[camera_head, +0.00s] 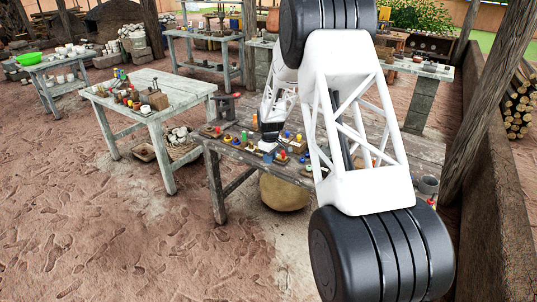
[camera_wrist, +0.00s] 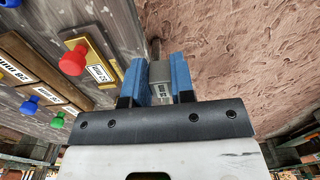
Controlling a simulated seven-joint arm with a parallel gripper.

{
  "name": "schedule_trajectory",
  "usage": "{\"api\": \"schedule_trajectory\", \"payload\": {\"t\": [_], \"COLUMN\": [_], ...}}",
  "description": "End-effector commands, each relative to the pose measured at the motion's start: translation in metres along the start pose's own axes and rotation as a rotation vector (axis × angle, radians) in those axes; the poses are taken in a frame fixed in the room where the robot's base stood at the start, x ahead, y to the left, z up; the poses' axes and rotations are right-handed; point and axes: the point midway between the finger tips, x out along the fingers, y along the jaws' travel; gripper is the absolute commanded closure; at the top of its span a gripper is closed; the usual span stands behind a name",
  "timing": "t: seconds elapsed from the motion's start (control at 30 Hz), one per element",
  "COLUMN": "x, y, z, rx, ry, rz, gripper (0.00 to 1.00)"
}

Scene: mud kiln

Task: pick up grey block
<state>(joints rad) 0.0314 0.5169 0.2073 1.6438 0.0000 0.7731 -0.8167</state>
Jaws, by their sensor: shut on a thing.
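In the wrist view my gripper (camera_wrist: 161,82) has two blue fingers shut on a small grey block (camera_wrist: 160,72) with a printed label on its face. The block sits between the fingers, close to the edge of the grey wooden table (camera_wrist: 113,28). In the head view my gripper (camera_head: 268,147) is at the front edge of the worn table (camera_head: 235,152). The block is too small to make out there, and I cannot tell whether it touches the table.
Knobbed boards with a red knob (camera_wrist: 73,62), a green knob (camera_wrist: 30,106) and a blue knob lie beside my gripper. A whitish table (camera_head: 180,89) with small items stands to the left. A round pot (camera_head: 284,193) is under the worn table. The dirt floor at front left is clear.

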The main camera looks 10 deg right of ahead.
Motion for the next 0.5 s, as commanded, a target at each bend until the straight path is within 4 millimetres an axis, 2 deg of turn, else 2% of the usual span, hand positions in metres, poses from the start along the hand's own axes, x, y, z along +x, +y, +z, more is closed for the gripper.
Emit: {"api": "schedule_trajectory", "payload": {"t": [0.2,0.5], "x": [-0.0015,-0.0020], "y": [-0.0104,-0.0136], "z": [0.0099,0.0128], "rx": [0.000,0.000], "ry": [0.000,0.000], "rz": [0.000,0.000], "gripper": [1.00,1.00]}}
